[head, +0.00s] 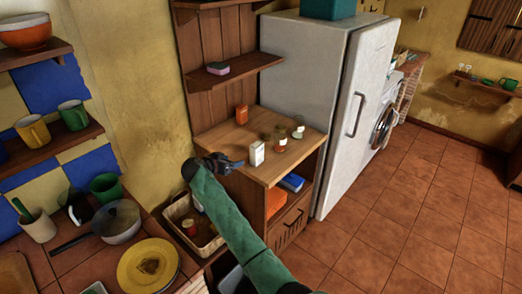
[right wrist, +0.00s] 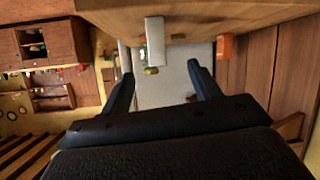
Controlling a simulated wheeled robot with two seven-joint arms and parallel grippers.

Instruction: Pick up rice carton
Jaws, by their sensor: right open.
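A small white carton (head: 257,153), which I take for the rice carton though I cannot read its label, stands upright near the left front of the wooden cabinet top. My right gripper (head: 238,164) is just left of it, at the cabinet's left edge, and appears apart from it. In the right wrist view, which looks upside down, the white carton (right wrist: 155,41) lies ahead, in line with the gap between the open, empty fingers (right wrist: 160,76). My left gripper is not in view.
An orange box (head: 241,115) stands behind on the cabinet top (head: 224,139). Two jars (head: 281,138) (head: 299,131) stand to the right. A white fridge (head: 310,60) borders the cabinet on the right. A basket (head: 205,240) sits below my right arm.

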